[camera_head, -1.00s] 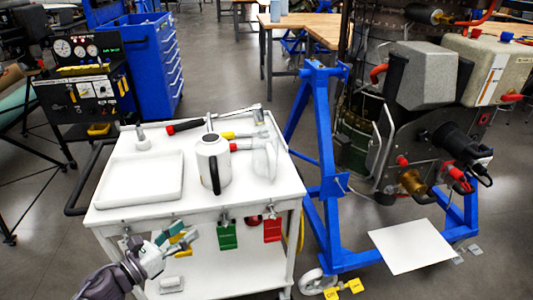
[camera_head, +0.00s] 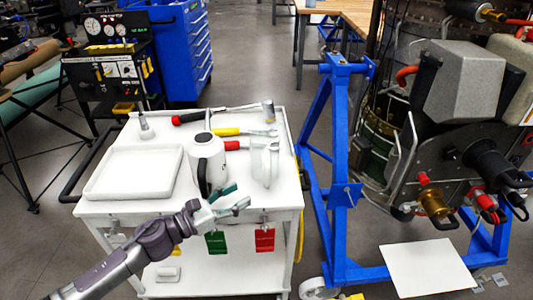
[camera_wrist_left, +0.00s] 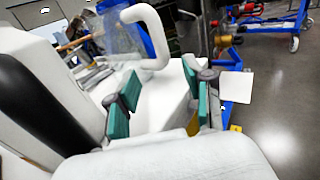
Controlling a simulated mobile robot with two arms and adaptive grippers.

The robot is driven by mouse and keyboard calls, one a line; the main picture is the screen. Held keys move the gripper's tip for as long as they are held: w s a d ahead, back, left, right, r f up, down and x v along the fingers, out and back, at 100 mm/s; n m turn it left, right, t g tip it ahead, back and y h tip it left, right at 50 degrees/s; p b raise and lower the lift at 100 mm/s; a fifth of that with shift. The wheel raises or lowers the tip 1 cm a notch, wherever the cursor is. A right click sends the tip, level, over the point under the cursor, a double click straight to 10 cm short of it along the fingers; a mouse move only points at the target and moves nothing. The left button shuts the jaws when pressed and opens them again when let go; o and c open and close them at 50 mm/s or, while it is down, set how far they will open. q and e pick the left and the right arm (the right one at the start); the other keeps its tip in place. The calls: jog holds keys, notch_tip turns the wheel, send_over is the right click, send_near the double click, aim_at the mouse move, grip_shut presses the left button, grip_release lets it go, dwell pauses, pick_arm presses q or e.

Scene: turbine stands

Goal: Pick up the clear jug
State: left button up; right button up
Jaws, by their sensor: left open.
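The clear jug (camera_head: 264,163) stands upright near the right edge of the white cart top (camera_head: 130,206). In the left wrist view its see-through body (camera_wrist_left: 118,38) is beyond my fingers, with a curved pale handle at its right. My left gripper (camera_head: 232,199) is open and empty, at the cart's front edge, in front of and a little left of the jug, apart from it. In the left wrist view its green-padded fingers (camera_wrist_left: 166,104) are spread wide. My right gripper is not in view.
A white pot (camera_head: 207,160) with a black handle stands left of the jug, close to my left gripper. A white tray (camera_head: 133,173) lies at the cart's left. Tools, including a hammer (camera_head: 225,112), lie behind. A blue stand (camera_head: 340,170) is right of the cart.

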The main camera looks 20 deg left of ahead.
aim_at(264, 180)
pick_arm(q)
jog(key=x, duration=0.4)
jog(key=shift+w+p, duration=0.1)
jog(key=shift+p, duration=0.25)
jog(key=shift+w+d, duration=0.15)
jog(key=shift+d, duration=0.05)
jog(key=shift+w+d+r, duration=0.15)
jog(key=shift+r, duration=0.05)
jog(key=x, duration=0.1)
jog(key=p+x, duration=0.1)
jog(key=x, duration=0.1)
jog(key=p+x, duration=0.1)
jog(key=shift+w+d+r, duration=0.15)
jog(key=shift+d+r, duration=0.1)
jog(key=shift+r, duration=0.05)
jog(key=shift+w+d+f, duration=0.1)
jog(key=shift+w, duration=0.05)
jog(key=shift+c, duration=1)
grip_shut()
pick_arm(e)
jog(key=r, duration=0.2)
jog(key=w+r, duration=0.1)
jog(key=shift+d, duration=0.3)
